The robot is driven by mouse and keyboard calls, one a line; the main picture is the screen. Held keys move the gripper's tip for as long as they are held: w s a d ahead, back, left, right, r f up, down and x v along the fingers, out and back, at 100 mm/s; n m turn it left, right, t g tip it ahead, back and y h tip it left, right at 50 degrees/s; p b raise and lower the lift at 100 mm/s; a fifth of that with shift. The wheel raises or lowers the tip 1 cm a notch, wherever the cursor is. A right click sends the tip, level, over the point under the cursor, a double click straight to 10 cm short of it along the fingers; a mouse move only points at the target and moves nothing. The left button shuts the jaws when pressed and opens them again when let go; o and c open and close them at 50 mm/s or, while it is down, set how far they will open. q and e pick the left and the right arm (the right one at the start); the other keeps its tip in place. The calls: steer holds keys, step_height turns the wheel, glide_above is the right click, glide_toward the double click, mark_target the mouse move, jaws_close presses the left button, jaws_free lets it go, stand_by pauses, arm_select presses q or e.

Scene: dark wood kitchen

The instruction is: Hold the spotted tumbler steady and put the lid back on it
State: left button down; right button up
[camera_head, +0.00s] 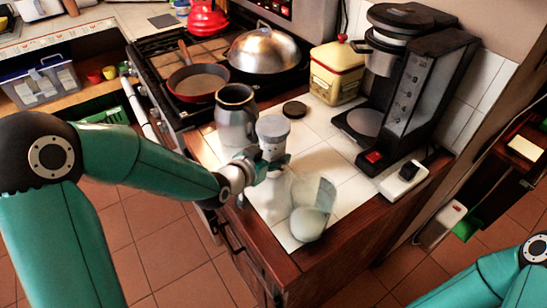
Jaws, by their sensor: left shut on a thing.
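A small pale container with a few dark marks, which looks like the spotted tumbler (272,151), stands upright near the left edge of the tiled counter. Its top is a wide grey round part (273,126); I cannot tell whether this is a lid. My left gripper (262,168) is shut on the container low on its side; its fingers are small and partly hidden. A flat black disc, perhaps a lid (294,108), lies on the tiles behind it, apart from it. My right gripper is out of view; only part of my right arm shows at lower right.
A grey metallic mug (236,108) stands close behind the container. A clear glass vessel (311,208) is in front. A yellow canister (336,76) and black coffee maker (411,90) stand at the back and right. The stove (170,45) holds pans.

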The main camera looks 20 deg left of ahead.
arm_select(q)
steer(key=shift+f, duration=0.6)
steer(key=shift+f, duration=0.1)
steer(key=shift+c, duration=1.3)
jaws_free()
